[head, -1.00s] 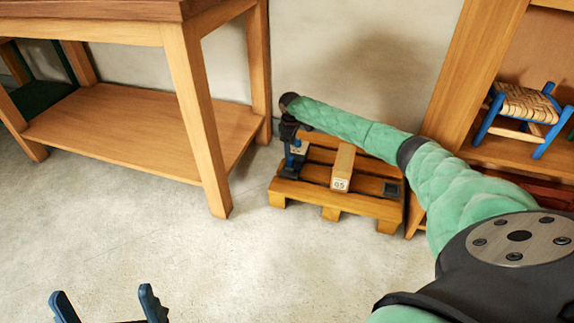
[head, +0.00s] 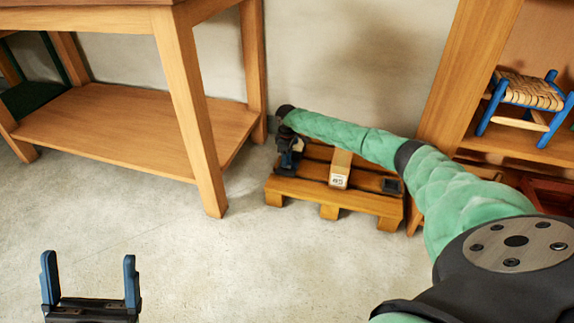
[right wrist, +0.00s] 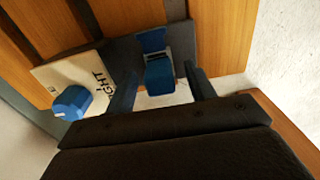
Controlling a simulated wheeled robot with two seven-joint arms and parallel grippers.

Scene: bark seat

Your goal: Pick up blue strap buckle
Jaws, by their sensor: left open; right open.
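The blue strap buckle (right wrist: 160,75) shows in the right wrist view on a dark strap, beside a pale card printed "RIGHT" (right wrist: 95,75). My right gripper (right wrist: 163,78) is open, with one finger on each side of the buckle; I cannot tell whether they touch it. In the head view my right gripper (head: 287,160) is down at the left end of the wooden pallet (head: 330,196), and the buckle cannot be made out there. My left gripper (head: 90,285) is open and empty over the floor at the lower left.
A blue knob (right wrist: 72,102) sits on the card's corner. A wooden block (head: 340,168) and a dark fitting (head: 391,186) are on the pallet. A wooden workbench (head: 185,110) stands left; a shelf with a woven blue stool (head: 530,95) stands right. The front floor is clear.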

